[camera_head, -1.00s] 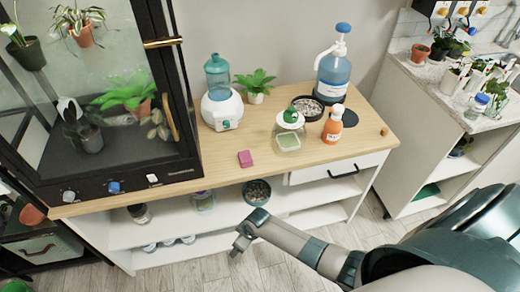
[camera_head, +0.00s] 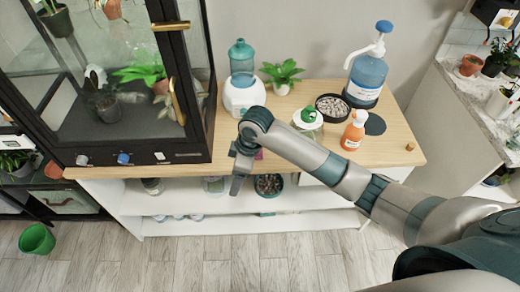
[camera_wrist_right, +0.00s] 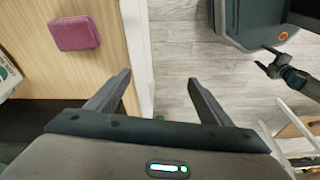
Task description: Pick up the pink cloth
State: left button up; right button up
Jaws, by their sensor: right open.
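The pink cloth (camera_wrist_right: 75,33) is a small folded block on the wooden top, at the upper left of the right wrist view. In the head view only a sliver of the pink cloth (camera_head: 259,155) shows behind my right gripper, which hides the rest. My right gripper (camera_head: 238,180) hangs at the front edge of the top. In the right wrist view my right gripper (camera_wrist_right: 158,82) is open and empty, its fingers spread over the top's edge and the floor, apart from the cloth. My left gripper is in neither view.
The glass cabinet (camera_head: 105,85) stands left of the cloth. The white and teal dispenser (camera_head: 242,95), green-capped jar (camera_head: 308,123), orange bottle (camera_head: 354,132), pebble dish (camera_head: 333,106) and blue pump bottle (camera_head: 367,75) stand behind or to the right. Open shelves lie below.

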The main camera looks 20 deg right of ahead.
jog(key=w+d+r+n+h, duration=0.1)
jog(key=w+d+r, duration=0.4)
jog(key=r, duration=0.2)
jog(key=w+d+r+n+g+h, duration=0.1)
jog(key=w+d+r, duration=0.4)
jog(key=r, duration=0.2)
jog(key=shift+w+r+h, duration=0.3)
jog(key=shift+w+h, duration=0.05)
jog(key=shift+h, duration=0.05)
jog(key=shift+f, duration=0.15)
notch_tip(320, 180, down, 11)
jog(key=p, duration=0.3)
jog(key=shift+p, duration=0.4)
jog(key=shift+f, duration=0.45)
